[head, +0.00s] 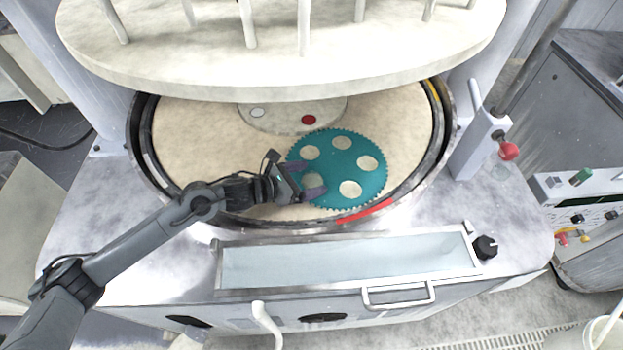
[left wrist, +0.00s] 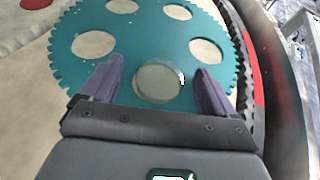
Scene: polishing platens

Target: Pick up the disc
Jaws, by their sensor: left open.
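The disc (head: 336,168) is teal, with a toothed rim and several round holes. It lies flat on the beige platen (head: 200,140), toward the front right. My left gripper (head: 318,181) is at the disc's left front edge in the head view, its jaws open. In the left wrist view the disc (left wrist: 150,40) fills the upper middle. The open fingers of the left gripper (left wrist: 155,85) lie over the disc on both sides of one hole. I cannot tell whether the fingertips touch it. My right gripper is not in view.
A dark ring wall (head: 148,176) surrounds the platen, with a red strip (head: 365,212) at the front. A large upper plate (head: 280,65) with rods hangs over the back. A tray (head: 350,262) lies in front. A red-knobbed post (head: 483,140) stands at the right.

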